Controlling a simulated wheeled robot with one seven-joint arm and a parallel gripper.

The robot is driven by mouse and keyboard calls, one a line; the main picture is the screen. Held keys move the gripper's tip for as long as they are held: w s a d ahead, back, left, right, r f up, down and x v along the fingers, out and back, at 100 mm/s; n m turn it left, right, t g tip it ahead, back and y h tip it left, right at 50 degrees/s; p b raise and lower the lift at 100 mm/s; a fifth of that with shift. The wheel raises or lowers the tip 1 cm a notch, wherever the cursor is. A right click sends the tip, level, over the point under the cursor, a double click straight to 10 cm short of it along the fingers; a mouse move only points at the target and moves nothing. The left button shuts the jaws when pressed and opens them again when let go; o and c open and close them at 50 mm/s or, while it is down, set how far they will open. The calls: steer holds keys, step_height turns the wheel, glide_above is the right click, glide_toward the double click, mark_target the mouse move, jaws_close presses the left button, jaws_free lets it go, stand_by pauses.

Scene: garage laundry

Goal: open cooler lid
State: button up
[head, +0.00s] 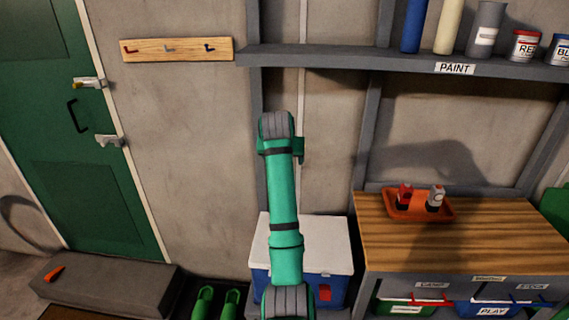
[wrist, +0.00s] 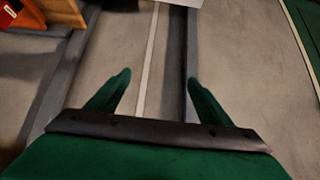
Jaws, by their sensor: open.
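The cooler (head: 335,291) has a blue body and a white lid (head: 331,245). It stands on the floor against the wall, left of the workbench, and its lid lies shut. My arm crosses in front of it in the head view and hides its middle. My gripper (wrist: 157,88) is open, with two green fingers spread apart and nothing between them. In the wrist view it faces the wall, apart from the cooler. A white edge at the top of that view looks like the lid. The gripper's fingers cannot be made out in the head view.
The wooden workbench (head: 465,234) with an orange tray (head: 399,214) stands close to the cooler's right. Green shoes (head: 203,305) and a grey bench (head: 110,286) are to its left. A paint shelf (head: 350,56) hangs above. The wall area over the cooler is clear.

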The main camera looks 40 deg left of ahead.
steer(key=shift+v, duration=1.9)
steer(key=shift+w, duration=0.1)
